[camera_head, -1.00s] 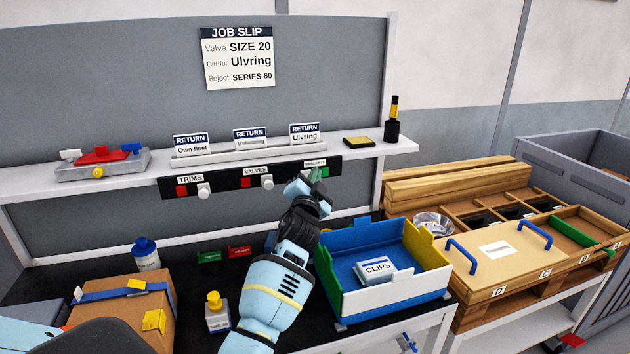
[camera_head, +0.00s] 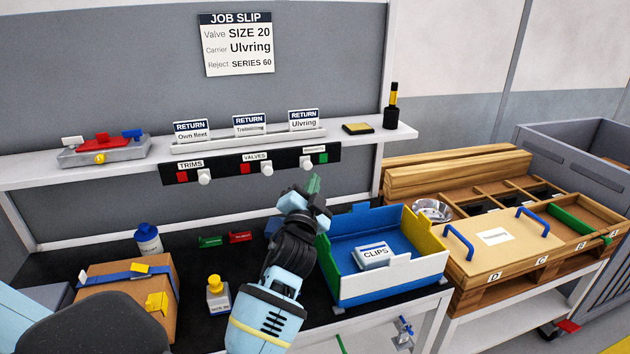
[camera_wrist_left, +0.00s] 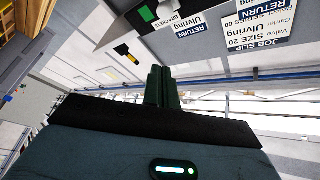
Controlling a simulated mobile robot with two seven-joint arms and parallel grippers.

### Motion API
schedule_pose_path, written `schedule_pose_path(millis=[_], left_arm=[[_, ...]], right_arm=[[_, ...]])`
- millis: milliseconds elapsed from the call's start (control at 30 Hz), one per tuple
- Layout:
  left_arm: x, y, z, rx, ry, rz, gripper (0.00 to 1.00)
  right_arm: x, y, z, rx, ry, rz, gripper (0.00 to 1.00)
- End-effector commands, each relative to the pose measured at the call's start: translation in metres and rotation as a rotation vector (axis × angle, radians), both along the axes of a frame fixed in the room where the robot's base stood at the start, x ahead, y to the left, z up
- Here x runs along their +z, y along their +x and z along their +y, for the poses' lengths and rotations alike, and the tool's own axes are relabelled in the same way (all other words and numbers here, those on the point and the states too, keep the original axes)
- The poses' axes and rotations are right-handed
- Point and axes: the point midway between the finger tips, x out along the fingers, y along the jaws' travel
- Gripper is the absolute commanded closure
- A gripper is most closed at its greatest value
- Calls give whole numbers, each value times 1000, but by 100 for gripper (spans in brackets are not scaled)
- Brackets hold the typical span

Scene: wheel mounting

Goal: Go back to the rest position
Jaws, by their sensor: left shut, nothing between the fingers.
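My left gripper (camera_head: 314,187) is raised above the black worktop, just left of the blue, white and yellow bin, below the shelf's switch panel. Its dark green fingers are together and hold nothing. They also show closed in the left wrist view (camera_wrist_left: 162,88), with the shelf labels and the job slip beyond them, upside down. My right gripper does not show in either view.
The bin (camera_head: 385,292) holds a white CLIPS box (camera_head: 373,256). A switch panel (camera_head: 220,170) runs under the shelf (camera_head: 350,146). A wooden crate (camera_head: 480,292) stands right.

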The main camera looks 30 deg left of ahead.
Motion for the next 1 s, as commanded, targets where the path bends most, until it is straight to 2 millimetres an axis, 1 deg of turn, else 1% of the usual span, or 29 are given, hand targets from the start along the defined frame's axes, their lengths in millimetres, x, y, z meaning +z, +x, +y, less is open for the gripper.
schedule_pose_path(millis=[267, 367, 467, 500, 567, 600, 667, 700, 767, 800, 867, 900, 967, 1000], left_arm=[[-1, 0, -1, -2, -1, 2, 100], [-18, -4, -5, -19, -17, 25, 100], [-56, -16, -15, -60, -58, 81, 100], [-77, -23, -21, -82, -85, 113, 100], [-112, -38, -31, -117, -131, 166, 100], [-135, -50, -38, -139, -164, 203, 100], [-168, -69, -49, -172, -218, 256, 100], [-189, -83, -56, -191, -256, 293, 100], [-219, -106, -67, -216, -312, 349, 100], [-238, -122, -74, -232, -352, 385, 100], [-266, -148, -85, -252, -414, 443, 100], [-283, -166, -92, -264, -457, 480, 100], [-307, -196, -103, -277, -521, 537, 100], [-321, -216, -110, -285, -565, 575, 100]], right_arm=[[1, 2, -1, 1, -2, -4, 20], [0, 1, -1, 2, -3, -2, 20], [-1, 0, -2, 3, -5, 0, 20], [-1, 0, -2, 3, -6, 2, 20], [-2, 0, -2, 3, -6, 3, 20], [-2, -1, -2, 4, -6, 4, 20], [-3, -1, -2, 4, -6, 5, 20], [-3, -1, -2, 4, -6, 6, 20], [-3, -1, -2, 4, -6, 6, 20], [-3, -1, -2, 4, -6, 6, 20], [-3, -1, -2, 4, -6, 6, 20], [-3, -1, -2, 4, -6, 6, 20], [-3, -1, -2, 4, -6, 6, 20], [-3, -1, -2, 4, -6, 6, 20]])
